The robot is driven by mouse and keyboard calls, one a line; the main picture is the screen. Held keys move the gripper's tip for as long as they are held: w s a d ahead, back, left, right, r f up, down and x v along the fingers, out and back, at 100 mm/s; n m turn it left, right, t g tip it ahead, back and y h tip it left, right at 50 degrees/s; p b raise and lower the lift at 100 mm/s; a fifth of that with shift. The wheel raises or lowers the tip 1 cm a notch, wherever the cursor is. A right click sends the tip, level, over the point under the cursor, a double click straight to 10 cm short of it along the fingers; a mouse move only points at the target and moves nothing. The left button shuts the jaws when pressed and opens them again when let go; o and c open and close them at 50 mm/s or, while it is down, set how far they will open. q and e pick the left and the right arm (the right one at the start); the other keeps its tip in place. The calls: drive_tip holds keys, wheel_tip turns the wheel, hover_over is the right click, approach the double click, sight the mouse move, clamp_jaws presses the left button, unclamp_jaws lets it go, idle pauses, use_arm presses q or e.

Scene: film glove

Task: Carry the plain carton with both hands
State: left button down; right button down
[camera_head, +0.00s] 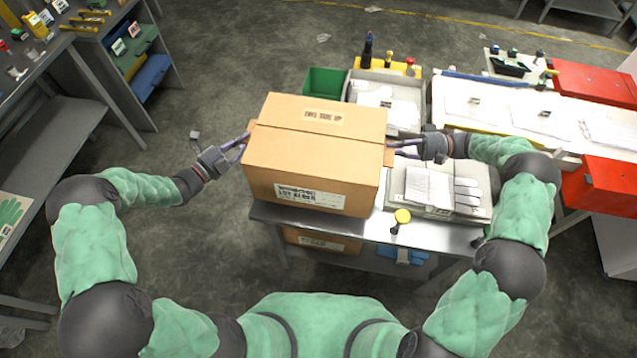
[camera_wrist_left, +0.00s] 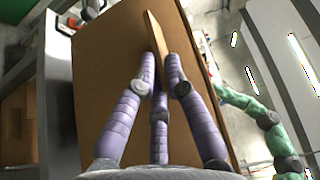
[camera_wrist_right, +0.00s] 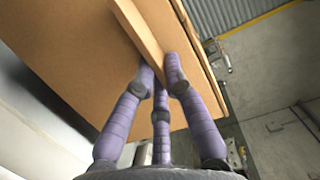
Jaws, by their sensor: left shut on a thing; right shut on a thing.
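The plain brown carton (camera_head: 315,160) is upright and closed, with a label on its top and a printed label on its front. It is at the left end of the metal table (camera_head: 440,232); I cannot tell whether its base touches the top. My left gripper (camera_head: 243,142) is shut on a flap at the carton's left side, and the flap also shows between the fingers in the left wrist view (camera_wrist_left: 160,58). My right gripper (camera_head: 392,146) is shut on the flap at the right side, seen in the right wrist view (camera_wrist_right: 158,68). The carton's underside is hidden in the head view.
Gloves and a pad (camera_head: 440,188) lie on the table right of the carton, with a yellow-topped stamp (camera_head: 402,216) near the front edge. A green bin (camera_head: 325,82) and grey tray (camera_head: 400,92) stand behind. Red boxes (camera_head: 600,185) are at right. Another carton (camera_head: 322,241) sits below.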

use_arm(q)
drive_tip(key=shift+f, duration=0.35)
use_arm(e)
drive_tip(key=shift+f, duration=0.35)
